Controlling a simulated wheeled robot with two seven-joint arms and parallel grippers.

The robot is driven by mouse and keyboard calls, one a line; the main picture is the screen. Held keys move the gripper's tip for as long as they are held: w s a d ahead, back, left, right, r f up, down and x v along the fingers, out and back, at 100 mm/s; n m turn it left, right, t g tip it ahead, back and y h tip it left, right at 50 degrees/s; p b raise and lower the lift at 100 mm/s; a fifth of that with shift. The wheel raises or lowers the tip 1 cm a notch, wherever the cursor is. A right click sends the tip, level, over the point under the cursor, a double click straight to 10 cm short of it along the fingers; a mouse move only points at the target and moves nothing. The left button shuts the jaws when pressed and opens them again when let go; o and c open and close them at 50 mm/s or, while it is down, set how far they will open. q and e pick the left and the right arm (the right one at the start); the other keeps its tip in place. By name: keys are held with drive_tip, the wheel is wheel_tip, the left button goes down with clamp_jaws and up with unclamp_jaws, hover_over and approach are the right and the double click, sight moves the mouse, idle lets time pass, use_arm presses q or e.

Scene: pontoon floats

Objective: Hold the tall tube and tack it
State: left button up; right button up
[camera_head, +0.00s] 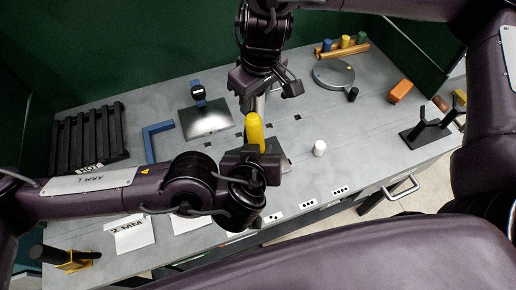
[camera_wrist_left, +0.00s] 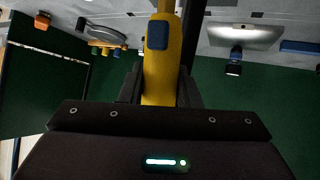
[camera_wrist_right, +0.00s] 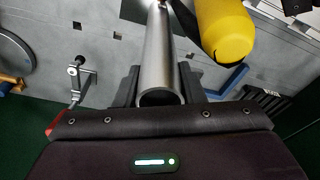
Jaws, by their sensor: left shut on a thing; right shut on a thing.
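The grey metal tube (camera_head: 259,104) is mostly hidden in the head view. My right gripper (camera_head: 262,88) is shut on it, and the right wrist view shows the hollow tube (camera_wrist_right: 158,55) between the fingers, running toward the bench top. My left gripper (camera_head: 255,155) is shut on a yellow tool (camera_head: 254,132). In the left wrist view the yellow tool (camera_wrist_left: 160,75) has a blue button. The right wrist view shows the yellow tool (camera_wrist_right: 222,30) close beside the tube, its dark nozzle near the tube's far part. I cannot tell whether they touch.
A black slatted rack (camera_head: 90,137) and a blue angle (camera_head: 158,140) are left on the bench (camera_head: 300,172). A shiny plate (camera_head: 205,122) lies behind.

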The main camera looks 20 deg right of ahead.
use_arm(q)
drive_tip(key=shift+d+r, duration=0.1)
drive_tip(key=shift+r, duration=0.05)
drive_tip(key=s+r, duration=0.3)
drive_tip(key=shift+s+d, duration=0.1)
drive_tip(key=shift+s, duration=0.1)
drive_tip(key=shift+s+r, duration=0.35)
drive_tip(key=shift+r, duration=0.15)
use_arm(e)
drive_tip(key=o, duration=1.1)
drive_tip(key=shift+r, duration=0.15)
